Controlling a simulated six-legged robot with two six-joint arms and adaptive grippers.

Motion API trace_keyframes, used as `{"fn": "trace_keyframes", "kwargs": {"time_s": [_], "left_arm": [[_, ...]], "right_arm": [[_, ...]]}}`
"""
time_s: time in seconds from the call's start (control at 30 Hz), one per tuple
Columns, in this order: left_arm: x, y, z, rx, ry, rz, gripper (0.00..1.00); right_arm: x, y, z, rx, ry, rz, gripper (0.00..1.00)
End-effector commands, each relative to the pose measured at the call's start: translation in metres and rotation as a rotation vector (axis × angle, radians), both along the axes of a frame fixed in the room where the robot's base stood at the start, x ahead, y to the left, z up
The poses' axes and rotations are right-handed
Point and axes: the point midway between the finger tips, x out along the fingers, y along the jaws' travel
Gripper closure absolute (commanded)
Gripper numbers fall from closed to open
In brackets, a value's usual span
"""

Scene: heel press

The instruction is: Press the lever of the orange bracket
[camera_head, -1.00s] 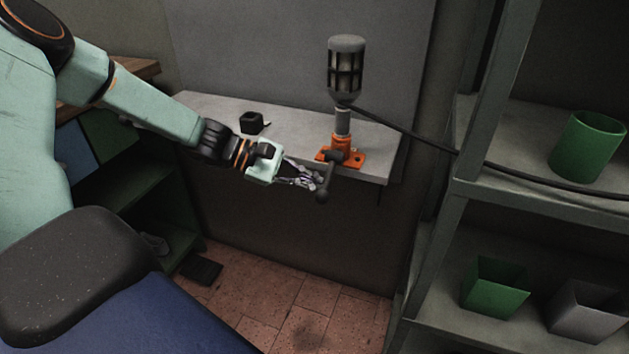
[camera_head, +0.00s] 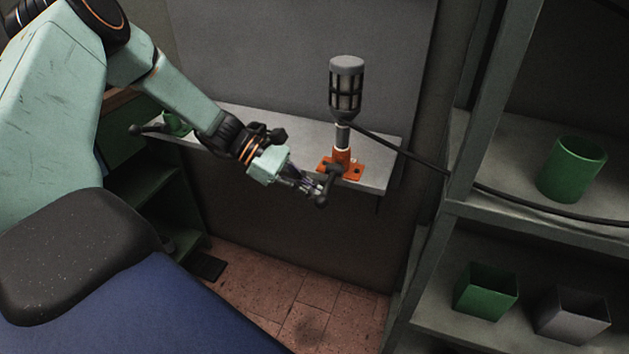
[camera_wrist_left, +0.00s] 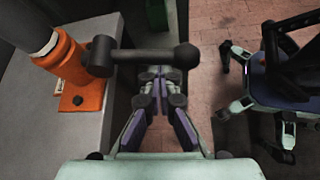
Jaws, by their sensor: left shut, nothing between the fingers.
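The orange bracket (camera_head: 340,167) stands on the grey ledge near its right end and holds an upright grey tool with a caged head (camera_head: 347,88). Its dark lever (camera_head: 327,185) sticks out past the ledge's front edge. In the left wrist view the lever (camera_wrist_left: 145,56) runs from the orange bracket (camera_wrist_left: 78,75) across in front of the fingers and ends in a round knob. My left gripper (camera_head: 318,197) is shut and empty, its fingertips at the lever; the wrist view (camera_wrist_left: 160,72) shows them beside or under the bar. I cannot tell whether they touch. My right gripper is not in view.
A black cable (camera_head: 420,160) runs from the tool to the shelf unit on the right. That shelf holds a green cup (camera_head: 571,170), a green bin (camera_head: 486,292) and a grey bin (camera_head: 572,316). The tiled floor (camera_head: 290,295) below the ledge looks clear.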

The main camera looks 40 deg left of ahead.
Motion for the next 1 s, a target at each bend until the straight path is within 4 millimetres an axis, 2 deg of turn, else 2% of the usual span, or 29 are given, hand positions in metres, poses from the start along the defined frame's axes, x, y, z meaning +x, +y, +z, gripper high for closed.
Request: {"fn": "trace_keyframes", "kwargs": {"time_s": [0.03, 0.1, 0.43, 1.0], "left_arm": [[-0.001, -0.001, 0.007, -0.008, 0.045, -0.004, 1.0], [-0.002, -0.001, 0.01, -0.023, 0.11, -0.003, 1.0], [-0.003, -0.001, 0.025, -0.092, 0.39, -0.001, 1.0], [-0.001, -0.001, 0.039, -0.093, 0.379, 0.002, 1.0]], "right_arm": [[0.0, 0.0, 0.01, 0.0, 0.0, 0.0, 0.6], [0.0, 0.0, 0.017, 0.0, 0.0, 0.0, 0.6], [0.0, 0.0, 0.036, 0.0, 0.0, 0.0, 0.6], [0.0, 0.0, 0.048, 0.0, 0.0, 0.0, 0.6]]}}
